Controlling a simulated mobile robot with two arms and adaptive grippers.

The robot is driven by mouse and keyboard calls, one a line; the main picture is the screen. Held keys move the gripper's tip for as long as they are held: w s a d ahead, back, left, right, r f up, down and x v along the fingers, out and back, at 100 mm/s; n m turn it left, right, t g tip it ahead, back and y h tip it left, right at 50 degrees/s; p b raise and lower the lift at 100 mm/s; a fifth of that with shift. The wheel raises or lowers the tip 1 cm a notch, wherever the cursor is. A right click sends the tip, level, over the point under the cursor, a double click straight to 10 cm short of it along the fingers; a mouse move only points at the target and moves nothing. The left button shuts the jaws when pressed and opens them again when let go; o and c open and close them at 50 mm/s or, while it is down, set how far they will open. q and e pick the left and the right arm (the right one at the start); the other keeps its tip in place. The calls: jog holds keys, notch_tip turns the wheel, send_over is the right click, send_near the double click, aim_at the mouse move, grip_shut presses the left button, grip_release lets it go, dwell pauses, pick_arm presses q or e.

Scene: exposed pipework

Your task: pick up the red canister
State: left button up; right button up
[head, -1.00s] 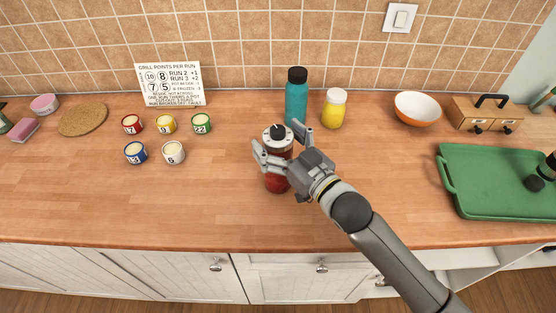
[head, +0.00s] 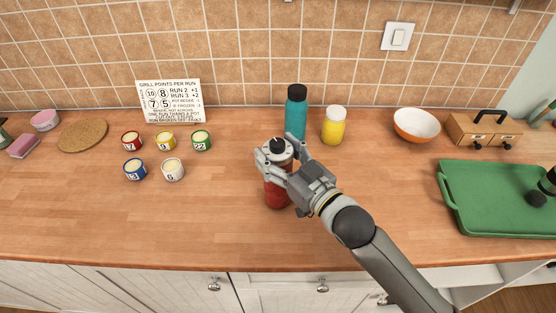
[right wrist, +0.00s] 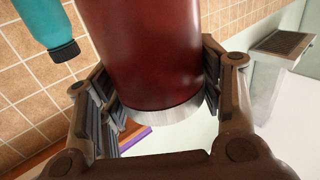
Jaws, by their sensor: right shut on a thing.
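The red canister (head: 277,193) stands upright near the middle of the wooden counter in the head view, with a grey lid and black knob on top. My right gripper (head: 275,163) is shut on its upper part, reaching in from the right. In the right wrist view the canister's red body (right wrist: 145,50) and silver rim fill the space between the two fingers (right wrist: 160,95). I cannot tell whether its base is clear of the counter.
A teal bottle (head: 296,113) stands close behind the canister, with a yellow jar (head: 333,126) to its right. Several small numbered pots (head: 172,170) stand to the left. A green tray (head: 490,190) lies at the right. The counter's front left is clear.

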jog(key=s+a+r+p, duration=0.1)
jog(key=s+r+p, duration=0.3)
jog(key=s+r, duration=0.8)
jog(key=shift+s+a+p, duration=0.3)
jog(key=shift+s+a, duration=0.1)
jog(key=shift+s, duration=0.55)
